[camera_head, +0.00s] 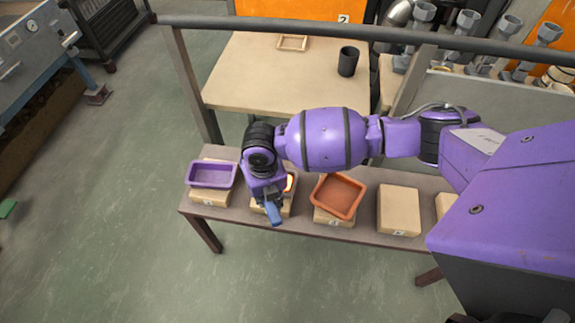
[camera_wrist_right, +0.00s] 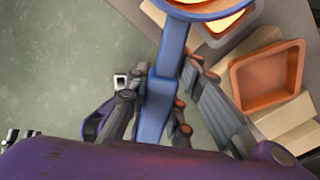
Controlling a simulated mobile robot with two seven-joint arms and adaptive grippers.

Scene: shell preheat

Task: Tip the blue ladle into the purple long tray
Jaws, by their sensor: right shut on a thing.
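The purple long tray (camera_head: 212,174) sits on a pale block at the left end of the low bench in the head view. My right gripper (camera_head: 268,197) is just right of it, shut on the handle of the blue ladle (camera_head: 274,214). In the right wrist view the ladle (camera_wrist_right: 171,50) runs up from my fingers, and its bowl, cut off by the top edge, holds glowing orange material. In the head view my gripper and arm hide most of the bowl. The purple tray is outside the wrist view. My left gripper is not in view.
An orange tray (camera_head: 338,194) sits on a block right of my gripper. A bare block (camera_head: 398,208) stands farther right. Behind, a table holds a dark cup (camera_head: 348,61).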

